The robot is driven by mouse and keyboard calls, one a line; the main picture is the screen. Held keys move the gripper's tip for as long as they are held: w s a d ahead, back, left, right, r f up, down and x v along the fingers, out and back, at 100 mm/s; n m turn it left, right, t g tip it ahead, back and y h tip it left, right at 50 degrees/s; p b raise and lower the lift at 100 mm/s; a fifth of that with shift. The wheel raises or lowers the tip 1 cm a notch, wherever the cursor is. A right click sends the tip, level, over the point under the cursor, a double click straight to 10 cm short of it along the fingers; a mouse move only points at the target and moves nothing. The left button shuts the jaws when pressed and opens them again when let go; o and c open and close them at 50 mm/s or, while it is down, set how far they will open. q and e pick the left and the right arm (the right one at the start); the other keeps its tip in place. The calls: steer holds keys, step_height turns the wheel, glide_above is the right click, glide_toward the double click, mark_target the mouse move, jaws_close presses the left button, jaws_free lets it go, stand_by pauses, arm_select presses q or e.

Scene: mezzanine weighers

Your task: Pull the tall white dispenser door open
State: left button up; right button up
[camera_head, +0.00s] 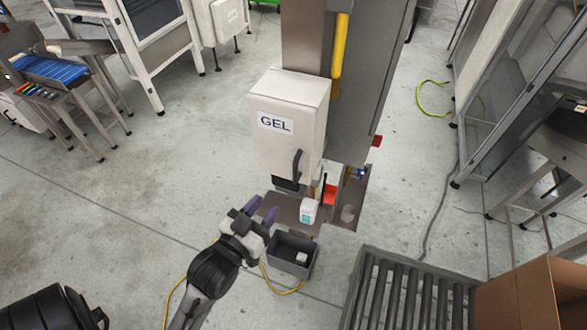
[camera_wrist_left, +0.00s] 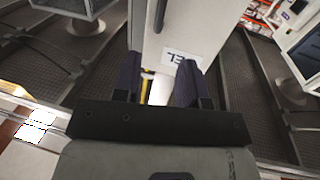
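The white dispenser (camera_head: 264,152) is a tall box with a GEL label, mounted on a grey-brown column. Its door looks shut, and a dark vertical handle (camera_head: 297,165) sits near the door's lower right edge. My left gripper (camera_head: 262,211) is below and left of the handle, apart from it, with its purple fingers spread and nothing between them. In the left wrist view, the gripper (camera_wrist_left: 160,84) is open, with the dispenser (camera_wrist_left: 205,25) and its upside-down label beyond the fingers. The handle (camera_wrist_left: 158,14) shows at the top. My right gripper is not in view.
A small white container with a teal label (camera_head: 308,211) stands on the plate below the dispenser. A grey bin (camera_head: 290,268) sits just right of my left gripper. A roller conveyor (camera_head: 403,300) and a cardboard box (camera_head: 511,308) are at lower right. Open floor (camera_head: 180,140) lies left.

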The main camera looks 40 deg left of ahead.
mark_target(294, 171)
arm_select(q)
steer(key=w, duration=0.3)
steer(key=w+a, duration=0.1)
steer(key=w, duration=0.3)
steer(key=w+a, duration=0.1)
steer(key=w, duration=0.3)
steer(key=shift+w, duration=0.25)
steer(key=shift+w+a+p, duration=0.2)
steer(key=shift+w+p, duration=0.15)
steer(key=shift+w, duration=0.45)
jaws_close()
